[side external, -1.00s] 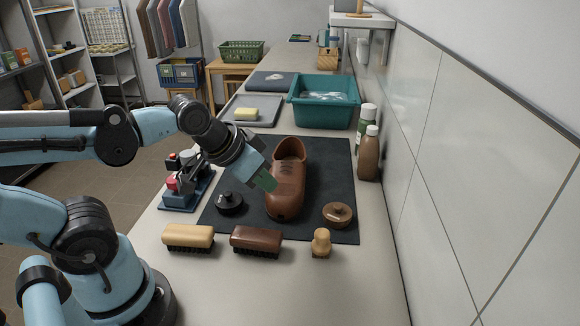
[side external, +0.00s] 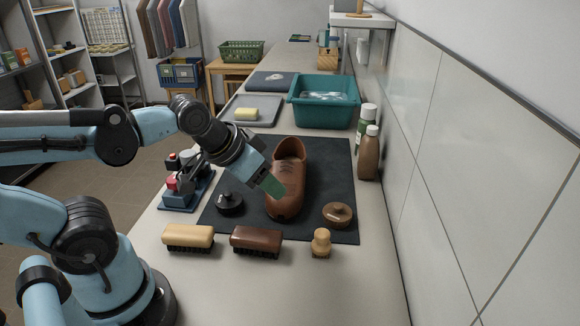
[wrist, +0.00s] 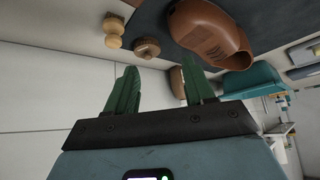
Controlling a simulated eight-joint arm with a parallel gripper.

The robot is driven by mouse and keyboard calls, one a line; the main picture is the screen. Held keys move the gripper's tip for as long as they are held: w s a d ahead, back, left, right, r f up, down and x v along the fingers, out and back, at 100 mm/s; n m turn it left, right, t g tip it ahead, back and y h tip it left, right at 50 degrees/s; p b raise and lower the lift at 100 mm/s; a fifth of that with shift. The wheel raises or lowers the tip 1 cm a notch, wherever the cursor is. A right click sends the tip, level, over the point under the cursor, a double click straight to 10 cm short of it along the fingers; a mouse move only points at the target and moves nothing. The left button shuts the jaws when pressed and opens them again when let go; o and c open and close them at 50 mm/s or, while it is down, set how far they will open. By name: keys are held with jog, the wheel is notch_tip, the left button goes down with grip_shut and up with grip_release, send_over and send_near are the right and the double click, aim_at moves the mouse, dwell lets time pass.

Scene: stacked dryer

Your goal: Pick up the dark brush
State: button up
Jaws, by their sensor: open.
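The dark brush (side external: 256,241) has a dark brown back and black bristles. It lies bristles down on the pale counter at the front edge of the dark mat, between a light wooden brush (side external: 188,237) and a small round-knobbed brush (side external: 321,243). My gripper (side external: 272,187) is above the mat, in front of the brown shoe's side, higher than and behind the dark brush. In the wrist view its green fingers (wrist: 160,92) are spread apart with nothing between them. The dark brush does not show in the wrist view.
The brown shoe (side external: 287,180) stands on the dark mat (side external: 335,160). Bottles (side external: 369,153) stand by the right wall. A teal basin (side external: 323,113) is behind.

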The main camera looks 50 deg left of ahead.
aim_at(256, 235)
jog(key=o, duration=0.4)
jog(key=shift+s+a+f+m+g, duration=0.1)
jog(key=shift+s+f+m+g, duration=0.35)
jog(key=shift+f+m+g, duration=1)
jog(key=shift+s+a+f+m+g, duration=0.15)
jog(key=shift+s+f+m+g, duration=0.35)
jog(key=shift+f+m+g, duration=0.95)
jog(key=shift+s+a+f+m+g, duration=0.1)
jog(key=shift+s+f+m+g, duration=0.55)
jog(key=shift+m, duration=1.35)
jog(key=shift+w+d+f, duration=0.15)
jog(key=shift+f, duration=0.8)
jog(key=shift+w+d+f, duration=0.15)
jog(key=shift+f, duration=1.85)
